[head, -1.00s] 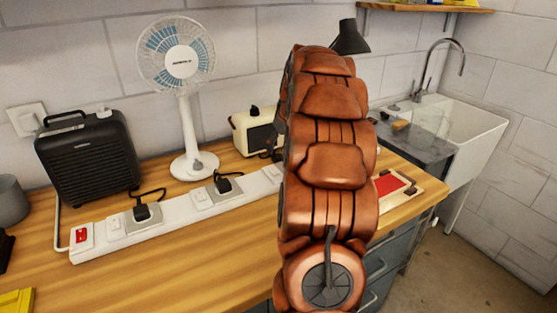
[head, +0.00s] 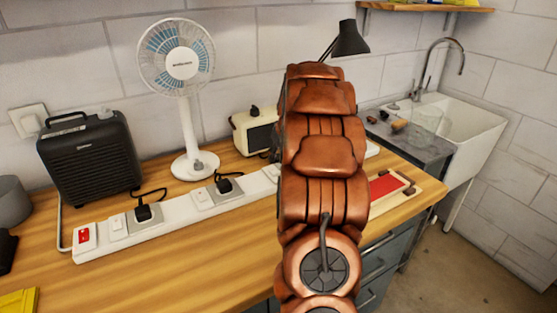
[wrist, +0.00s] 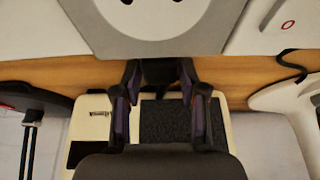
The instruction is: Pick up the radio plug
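My gripper (wrist: 160,82) points down in the wrist view, its two dark, purple-padded fingers apart. A small dark object (wrist: 160,72), apparently the radio plug, lies between the fingertips, close to both; firm contact on both sides does not show. The radio is cream with a black front; it stands on the bench in the head view (head: 256,131) and below the fingers in the wrist view (wrist: 240,150). A grey socket plate (wrist: 155,42) with open holes is at the top of the wrist view. In the head view my arm hides the gripper and plug.
A white power strip (head: 170,225) with two black plugs (head: 143,213) (head: 224,186) runs along the bench. A white fan (head: 187,120) and black heater-like box (head: 90,158) stand behind it. A red-inset tray (head: 385,188) lies right of my arm.

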